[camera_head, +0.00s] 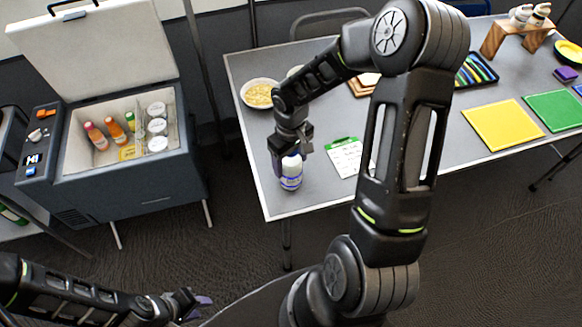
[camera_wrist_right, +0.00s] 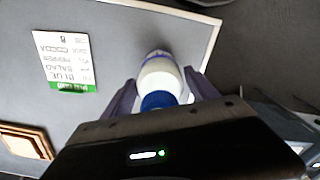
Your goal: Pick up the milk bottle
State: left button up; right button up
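The milk bottle (camera_head: 291,177) is white with blue bands and stands upright near the left front corner of the grey table. In the right wrist view the white bottle (camera_wrist_right: 160,76) shows its blue cap toward my gripper. My right gripper (camera_head: 290,152) points down over the bottle's top. In the right wrist view its two purple fingers (camera_wrist_right: 163,88) lie on either side of the bottle, very close to it; whether they press on it I cannot tell. My left gripper (camera_head: 200,306) is low at the bottom left, away from the table, its purple fingertips apart and empty.
A bowl of food (camera_head: 260,94) and a green-topped menu card (camera_head: 345,157) lie near the bottle on the table (camera_head: 310,200). An open cooler (camera_head: 150,185) with several bottles stands to the left. Yellow (camera_head: 495,125) and green boards lie to the right.

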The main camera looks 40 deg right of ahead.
grip_shut()
dwell(0.5)
